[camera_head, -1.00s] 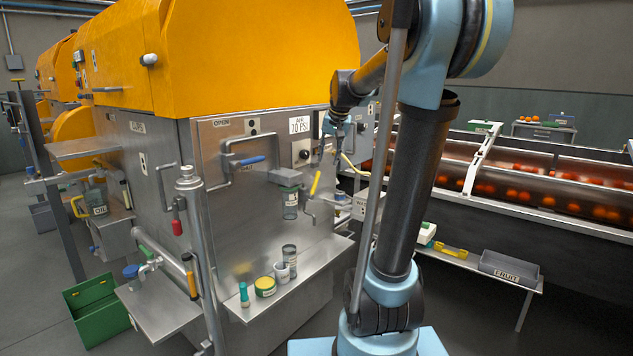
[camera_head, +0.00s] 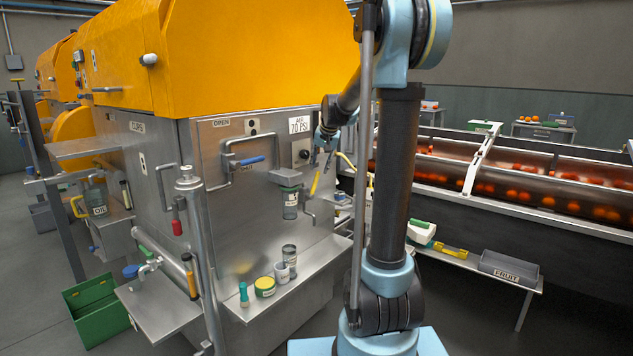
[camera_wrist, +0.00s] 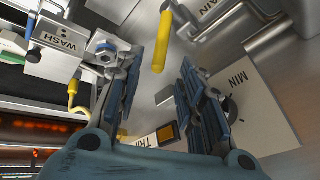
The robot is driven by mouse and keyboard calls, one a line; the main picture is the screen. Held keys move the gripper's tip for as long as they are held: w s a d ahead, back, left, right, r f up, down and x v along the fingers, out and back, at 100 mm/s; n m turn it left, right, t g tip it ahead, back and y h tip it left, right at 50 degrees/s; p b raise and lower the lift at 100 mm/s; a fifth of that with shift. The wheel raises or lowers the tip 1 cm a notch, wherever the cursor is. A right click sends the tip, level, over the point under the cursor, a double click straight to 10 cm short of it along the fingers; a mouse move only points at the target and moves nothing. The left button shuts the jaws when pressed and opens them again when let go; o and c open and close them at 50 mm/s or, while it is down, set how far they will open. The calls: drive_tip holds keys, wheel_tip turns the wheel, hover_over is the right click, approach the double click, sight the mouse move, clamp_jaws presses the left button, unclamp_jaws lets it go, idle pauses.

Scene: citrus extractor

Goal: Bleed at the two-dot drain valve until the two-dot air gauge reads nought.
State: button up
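The air gauge sign (camera_head: 299,126) on the steel front reads 70 PSI. A plate with two dark dots (camera_head: 253,127) is on the same front, left of the sign. A yellow handle (camera_head: 314,183) is on the front below the sign. In the wrist view a yellow handle (camera_wrist: 160,42) stands beside a partly hidden label ending in "AIN" (camera_wrist: 211,9). My gripper (camera_wrist: 161,60) is open and empty, its fingers on either side of the line to this handle. I cannot tell the gap to it. In the head view my gripper (camera_head: 325,142) is small, near the sign.
A dark knob with a MIN plate (camera_wrist: 235,100) is close to the right finger. A WASH label (camera_wrist: 68,42) and fitting are at the left. A blue-handled lever (camera_head: 252,160) and glass jar (camera_head: 290,204) are on the front. Several containers stand on the ledge (camera_head: 318,262).

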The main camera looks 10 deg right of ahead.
sight(317, 175)
drive_tip(key=x, duration=0.8)
drive_tip(key=shift+f, duration=0.15)
drive_tip(key=shift+c, duration=0.2)
clamp_jaws()
